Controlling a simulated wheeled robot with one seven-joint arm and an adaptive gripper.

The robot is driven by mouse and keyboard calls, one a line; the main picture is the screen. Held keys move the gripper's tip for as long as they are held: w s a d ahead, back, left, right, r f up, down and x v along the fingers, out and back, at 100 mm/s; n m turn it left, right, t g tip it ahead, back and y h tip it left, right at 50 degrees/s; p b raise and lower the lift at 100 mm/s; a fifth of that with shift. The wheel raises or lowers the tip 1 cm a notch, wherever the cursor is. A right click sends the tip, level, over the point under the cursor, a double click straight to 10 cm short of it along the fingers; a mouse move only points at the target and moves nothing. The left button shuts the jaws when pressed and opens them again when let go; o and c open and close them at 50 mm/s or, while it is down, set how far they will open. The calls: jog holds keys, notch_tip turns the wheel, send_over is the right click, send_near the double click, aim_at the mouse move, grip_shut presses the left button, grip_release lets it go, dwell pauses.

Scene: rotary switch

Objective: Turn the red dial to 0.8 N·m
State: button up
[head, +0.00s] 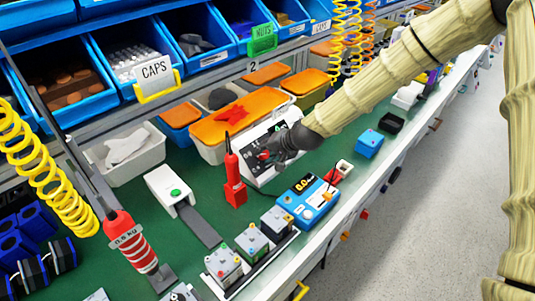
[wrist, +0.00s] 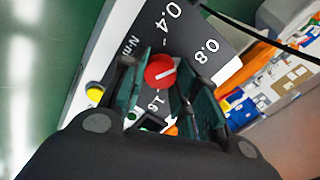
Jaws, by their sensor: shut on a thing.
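The red dial (wrist: 160,71) sits on a dark panel face with the marks 0.4, 0.8 and 1.6 and "N·m" in the wrist view. Its white pointer line lies toward the right, roughly on the 0.8 side; I cannot tell whether it lines up exactly. My gripper (wrist: 162,75) has one finger on each side of the dial and is shut on it. In the head view the dial (head: 264,155) shows small on the sloped control box (head: 257,178), with my gripper (head: 274,150) at it from the right, hiding part of the panel.
A red upright tool (head: 234,178) stands just left of the box. A blue device with a display (head: 308,200) is in front of it. Orange-lidded bins (head: 240,122) stand behind. A yellow button (wrist: 95,95) is on the panel's left. Green bench top is clear between things.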

jog(key=shift+f+n, duration=0.1)
jog(key=shift+n, duration=0.5)
jog(key=o, duration=1)
jog(key=shift+w, duration=0.15)
jog(key=shift+o, duration=0.2)
jog(key=v, duration=1.2)
